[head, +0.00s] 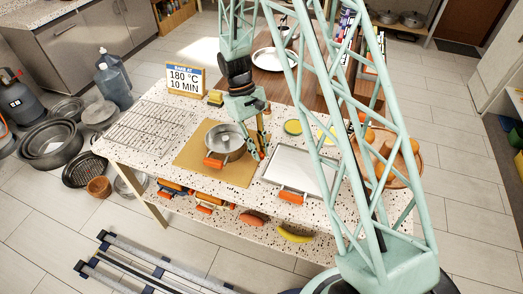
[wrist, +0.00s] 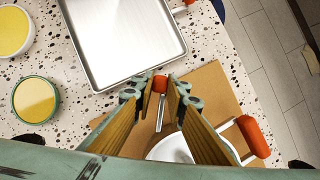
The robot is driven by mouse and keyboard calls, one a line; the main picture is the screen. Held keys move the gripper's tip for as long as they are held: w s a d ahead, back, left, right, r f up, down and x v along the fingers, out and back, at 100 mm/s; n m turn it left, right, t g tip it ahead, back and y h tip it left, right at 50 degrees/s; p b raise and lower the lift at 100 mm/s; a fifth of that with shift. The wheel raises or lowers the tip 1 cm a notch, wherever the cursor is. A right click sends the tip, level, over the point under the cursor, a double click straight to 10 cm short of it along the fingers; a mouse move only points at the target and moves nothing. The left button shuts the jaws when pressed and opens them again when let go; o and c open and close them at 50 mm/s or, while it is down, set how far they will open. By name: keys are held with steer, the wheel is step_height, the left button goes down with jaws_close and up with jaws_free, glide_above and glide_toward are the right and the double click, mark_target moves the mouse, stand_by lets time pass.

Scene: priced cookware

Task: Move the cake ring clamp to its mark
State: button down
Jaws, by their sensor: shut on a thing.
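The cake ring (head: 225,139) is a round metal ring on a brown board on the speckled table. An orange side handle (head: 212,163) sticks out at its front. In the wrist view part of the ring (wrist: 168,150) shows below my fingers, with the side handle (wrist: 253,137) at right. My gripper (head: 262,152) is at the ring's right side, pointing down. In the wrist view my gripper (wrist: 159,88) is shut on the clamp, a thin metal lever with an orange tip (wrist: 160,84). I cannot make out its mark; my fingers hide part of the ring.
A metal tray (head: 298,171) lies close to the right. The brown board (head: 187,160) lies under the ring. A wire rack (head: 150,127) and a 180 °C sign (head: 185,79) are to the left. Round yellow-topped tins (head: 293,127) and a wooden bowl (head: 402,165) stand farther right.

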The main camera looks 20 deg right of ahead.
steer(key=m, duration=0.1)
steer(key=a+m+y, duration=0.1)
steer(key=m, duration=0.1)
steer(key=a+m+b, duration=0.1)
steer(key=shift+s+a+y, duration=0.25)
steer(key=shift+s+y, duration=0.05)
steer(key=shift+w+a+m+y+b, duration=0.1)
steer(key=shift+a+m+y+b, duration=0.25)
steer(key=shift+a+m, duration=0.6)
steer(key=shift+w+a+m+y+b, duration=0.15)
steer(key=shift+a+m+y, duration=0.25)
steer(key=shift+m, duration=1.05)
steer(key=shift+s, duration=0.1)
steer(key=c, duration=2.6)
jaws_free()
steer(key=shift+o, duration=0.2)
steer(key=shift+d+r, duration=0.1)
steer(key=v, duration=1.1)
steer(key=shift+d+r, duration=0.15)
steer(key=shift+r, duration=0.2)
steer(key=shift+c, duration=0.2)
